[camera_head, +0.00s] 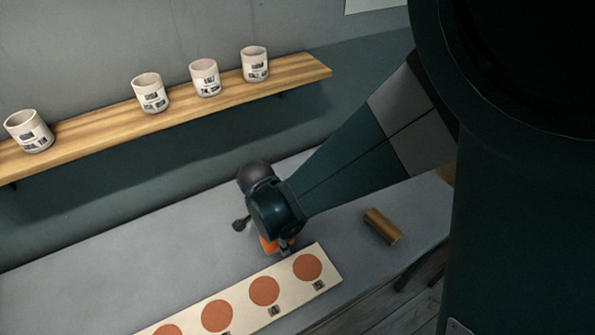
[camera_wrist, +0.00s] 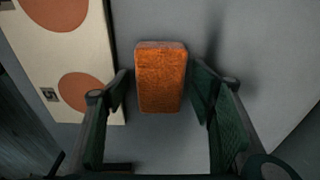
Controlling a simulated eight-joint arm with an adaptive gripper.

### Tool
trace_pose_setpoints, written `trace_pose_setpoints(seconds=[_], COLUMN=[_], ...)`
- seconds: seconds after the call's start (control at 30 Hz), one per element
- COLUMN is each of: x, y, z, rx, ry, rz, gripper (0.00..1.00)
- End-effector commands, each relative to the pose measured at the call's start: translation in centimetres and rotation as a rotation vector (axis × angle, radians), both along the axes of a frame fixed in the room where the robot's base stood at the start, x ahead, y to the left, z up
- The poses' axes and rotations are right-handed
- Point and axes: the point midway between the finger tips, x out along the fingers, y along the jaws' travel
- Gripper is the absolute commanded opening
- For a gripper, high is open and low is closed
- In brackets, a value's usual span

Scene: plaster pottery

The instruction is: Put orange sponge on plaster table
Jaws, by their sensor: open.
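The orange sponge (camera_wrist: 161,78) lies on the grey table top (camera_head: 190,228). In the wrist view it sits between the two fingers of my gripper (camera_wrist: 160,100), with a gap on each side. My gripper (camera_head: 282,246) is open and points down at the table in the head view. There the sponge (camera_head: 268,244) is mostly hidden behind the gripper, with only a bit of orange showing. I cannot tell for sure whether the grey table is plaster.
A cream board (camera_head: 241,298) with several orange-brown circles lies close beside the sponge. A brown cylinder (camera_head: 382,226) lies to the right on the table. A wooden wall shelf (camera_head: 110,117) holds several white labelled cups (camera_head: 150,93). The table's left part is clear.

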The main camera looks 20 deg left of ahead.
Motion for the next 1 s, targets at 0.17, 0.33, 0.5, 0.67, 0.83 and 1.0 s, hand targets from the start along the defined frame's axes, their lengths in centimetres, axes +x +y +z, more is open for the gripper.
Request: trace_pose_setpoints(seconds=[0.17, 0.33, 0.5, 0.67, 0.83, 1.0], x=[0.0, 0.0, 0.0, 0.0, 0.0, 0.0], y=[0.0, 0.0, 0.0, 0.0, 0.0, -0.1], z=[0.0, 0.0, 0.0, 0.2, 1.1, 2.8], rx=[0.000, 0.000, 0.000, 0.000, 0.000, 0.000], ry=[0.000, 0.000, 0.000, 0.000, 0.000, 0.000], rz=[0.000, 0.000, 0.000, 0.000, 0.000, 0.000], gripper=[0.36, 0.29, 0.27, 0.27, 0.27, 0.27])
